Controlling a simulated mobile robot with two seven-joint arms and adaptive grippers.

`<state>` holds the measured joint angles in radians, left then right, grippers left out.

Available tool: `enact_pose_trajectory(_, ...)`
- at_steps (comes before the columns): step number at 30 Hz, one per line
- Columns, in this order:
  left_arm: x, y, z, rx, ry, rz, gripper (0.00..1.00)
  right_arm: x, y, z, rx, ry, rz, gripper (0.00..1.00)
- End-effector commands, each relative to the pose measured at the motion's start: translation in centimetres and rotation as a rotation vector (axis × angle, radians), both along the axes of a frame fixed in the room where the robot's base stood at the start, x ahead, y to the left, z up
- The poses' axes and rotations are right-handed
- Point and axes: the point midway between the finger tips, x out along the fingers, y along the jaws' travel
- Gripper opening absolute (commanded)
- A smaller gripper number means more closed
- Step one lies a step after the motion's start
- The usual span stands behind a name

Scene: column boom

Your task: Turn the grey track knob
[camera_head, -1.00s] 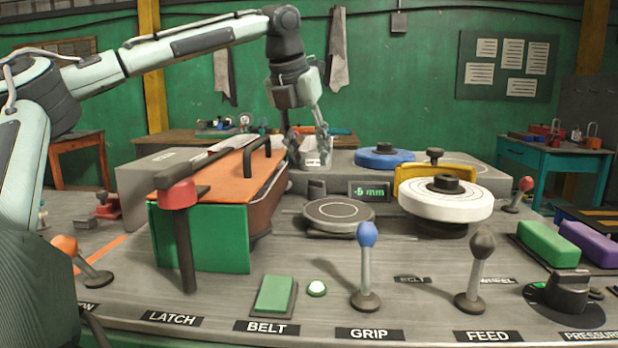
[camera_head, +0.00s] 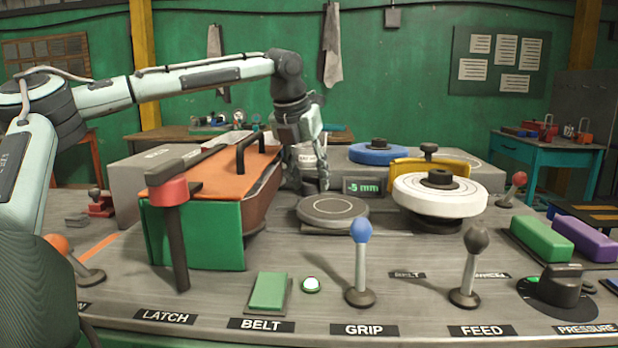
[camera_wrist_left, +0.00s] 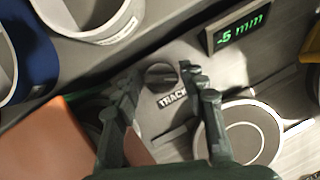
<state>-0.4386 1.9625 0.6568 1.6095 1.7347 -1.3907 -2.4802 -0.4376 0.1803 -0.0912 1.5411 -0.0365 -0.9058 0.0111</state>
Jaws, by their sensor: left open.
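The grey track knob (camera_wrist_left: 161,75) shows in the left wrist view as a small dark round knob with a bar across it, beside a label reading TRACK (camera_wrist_left: 172,98). My left gripper (camera_wrist_left: 160,82) is open, with one finger on each side of the knob in that view; I cannot tell whether the fingers touch it. In the head view my left gripper (camera_head: 309,186) points down at the panel behind the round grey disc, left of the green "-5 mm" display (camera_head: 363,187). The gripper mostly hides the knob there. My right gripper is not in view.
The orange-topped belt housing (camera_head: 217,175) stands close to the left of the gripper. The grey disc (camera_head: 332,209) lies in front, and a white wheel (camera_head: 440,195) to the right. Levers stand along the front, including the blue-knobbed GRIP lever (camera_head: 360,262).

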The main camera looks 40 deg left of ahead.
Motion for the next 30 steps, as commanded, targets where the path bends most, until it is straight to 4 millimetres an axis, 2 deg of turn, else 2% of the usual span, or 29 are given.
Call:
enact_pose_trajectory(1, 0.00, 0.00, 0.01, 0.000, 0.000, 0.000, 0.42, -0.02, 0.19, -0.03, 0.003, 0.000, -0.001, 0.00)
enact_pose_trajectory(10, -0.02, 0.02, 0.03, 0.000, 0.000, 0.000, 0.05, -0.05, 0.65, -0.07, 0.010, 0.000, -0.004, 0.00)
enact_pose_trajectory(20, -0.02, 0.00, 0.07, 0.003, 0.002, 0.050, 0.05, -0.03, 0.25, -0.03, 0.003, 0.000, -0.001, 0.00)
enact_pose_trajectory(30, 0.04, -0.17, 0.09, 0.005, 0.001, 0.288, 0.05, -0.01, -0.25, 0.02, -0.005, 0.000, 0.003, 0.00)
